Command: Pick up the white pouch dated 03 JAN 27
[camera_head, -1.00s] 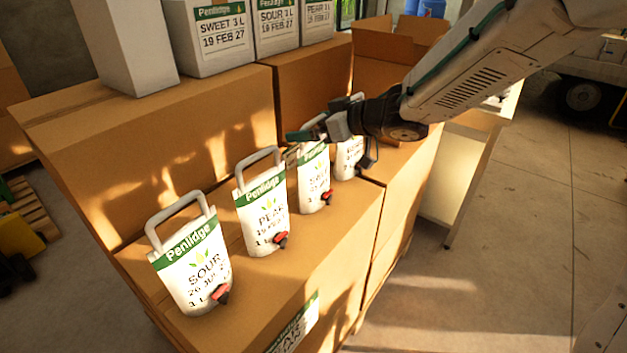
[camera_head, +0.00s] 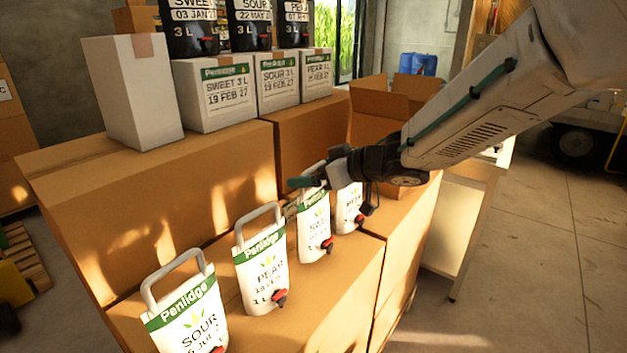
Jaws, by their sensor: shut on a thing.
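Several white pouches with green bands and red taps stand in a row on a cardboard box. The nearest pouch (camera_head: 190,318) reads SOUR, with a date that looks like JUL. The second pouch (camera_head: 262,268) reads PEAR; its date is hard to read. The third pouch (camera_head: 314,228) has a name starting with S and an unreadable date. The fourth pouch (camera_head: 347,210) is partly hidden by my arm. My gripper (camera_head: 306,183) is at the top of the third pouch, shut, apparently on its handle. The third pouch still stands on the box.
Taller cardboard boxes (camera_head: 160,200) rise behind the row. White cartons (camera_head: 215,95) stand on them, with black pouches (camera_head: 195,35) above, one marked 03 JAN. An open box (camera_head: 375,105) lies beyond my gripper.

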